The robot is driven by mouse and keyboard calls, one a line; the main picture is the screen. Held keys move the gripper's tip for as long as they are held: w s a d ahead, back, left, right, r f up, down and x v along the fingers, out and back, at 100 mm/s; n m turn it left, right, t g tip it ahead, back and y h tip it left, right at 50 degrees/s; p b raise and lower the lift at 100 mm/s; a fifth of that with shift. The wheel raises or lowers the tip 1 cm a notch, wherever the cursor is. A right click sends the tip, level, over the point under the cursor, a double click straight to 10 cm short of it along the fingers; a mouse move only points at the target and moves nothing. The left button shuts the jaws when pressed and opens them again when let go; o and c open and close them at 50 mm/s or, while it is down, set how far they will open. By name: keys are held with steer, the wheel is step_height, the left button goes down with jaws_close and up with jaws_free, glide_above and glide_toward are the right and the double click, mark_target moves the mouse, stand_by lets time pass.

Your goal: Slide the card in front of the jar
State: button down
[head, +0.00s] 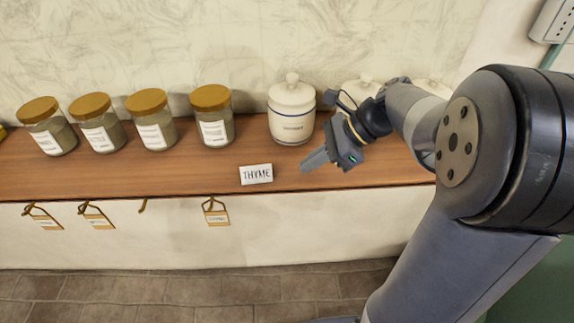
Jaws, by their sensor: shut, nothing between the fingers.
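A small white card (256,174) reading "THYME" lies near the front edge of the wooden shelf. Behind it and to its right stands a white lidded ceramic jar (291,112) with a dark band and a label too small to read. Several glass jars with gold lids stand in a row to the left, the nearest being a labelled glass jar (212,116) behind and left of the card. My gripper (307,163) is shut and empty, pointing down and left just right of the card, with a small gap between them.
The wooden shelf (200,174) is clear left of the card. Tan tags (216,215) hang below the front edge. Another white lidded jar (362,90) is partly hidden behind my arm. A pale wall (200,40) closes the back.

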mark_target(261, 165)
steer(key=shift+w+a+f+p, duration=0.1)
steer(key=shift+a+f+p, duration=0.2)
steer(key=shift+a, duration=1.05)
steer(key=shift+w+a+f+p, duration=0.1)
steer(key=shift+a+f, duration=0.25)
steer(key=shift+a, duration=1)
steer(key=a+p, duration=0.1)
steer(key=a, duration=0.2)
steer(key=a+p, duration=0.1)
steer(key=a, duration=0.2)
steer(key=a+p, duration=0.1)
steer(key=a, duration=0.3)
steer(key=shift+w, duration=0.25)
steer(key=shift+d, duration=0.1)
steer(key=shift+d, duration=0.5)
steer(key=d, duration=0.3)
steer(key=shift+d+r+p, duration=0.3)
steer(key=shift+p, duration=0.1)
steer(key=v, duration=0.9)
steer(key=shift+s+b, duration=0.15)
steer(key=shift+b, duration=0.15)
